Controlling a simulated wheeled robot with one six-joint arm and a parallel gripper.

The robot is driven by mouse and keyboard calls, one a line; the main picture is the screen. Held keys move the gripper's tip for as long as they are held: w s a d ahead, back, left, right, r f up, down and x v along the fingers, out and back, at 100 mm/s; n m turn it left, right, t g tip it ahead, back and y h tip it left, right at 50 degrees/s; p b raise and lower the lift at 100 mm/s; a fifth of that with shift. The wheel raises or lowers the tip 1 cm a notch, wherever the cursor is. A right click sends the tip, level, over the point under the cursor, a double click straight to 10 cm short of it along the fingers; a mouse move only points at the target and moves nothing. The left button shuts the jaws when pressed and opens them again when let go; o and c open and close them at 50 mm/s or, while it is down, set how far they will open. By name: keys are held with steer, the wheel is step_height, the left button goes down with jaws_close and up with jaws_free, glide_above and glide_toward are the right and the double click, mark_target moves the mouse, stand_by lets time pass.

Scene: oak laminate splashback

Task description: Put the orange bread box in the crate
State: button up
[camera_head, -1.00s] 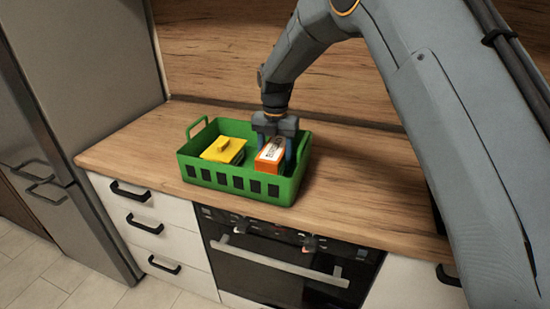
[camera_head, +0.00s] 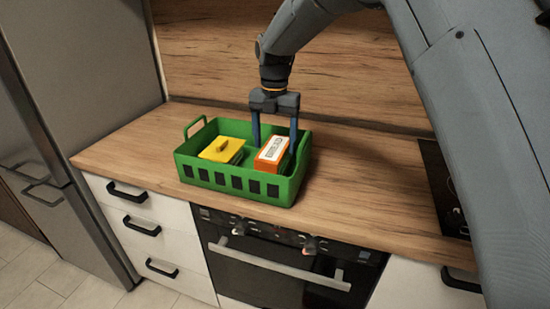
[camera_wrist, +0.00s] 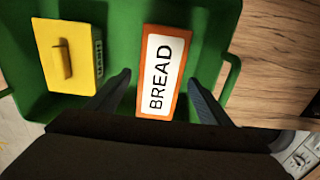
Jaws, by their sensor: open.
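The orange bread box (camera_head: 271,155), with a white label, lies inside the green crate (camera_head: 235,184) at its right side. In the wrist view the bread box (camera_wrist: 162,72) shows the word BREAD, and the crate floor (camera_wrist: 118,40) is around it. My gripper (camera_head: 275,146) is open above the box, with its fingers reaching down to either side. In the wrist view the fingertips of my gripper (camera_wrist: 160,80) stand apart from the box's sides, with gaps showing.
A yellow box with a handle on its lid (camera_head: 222,150) sits in the left part of the crate. The crate stands on the wooden counter (camera_head: 350,190), above an oven (camera_head: 285,265). A hob (camera_head: 442,190) is at the right, and a fridge (camera_head: 75,110) at the left.

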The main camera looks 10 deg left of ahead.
step_height(320, 180, up, 6)
steer(key=shift+f+b, duration=0.1)
steer(key=shift+b, duration=0.6)
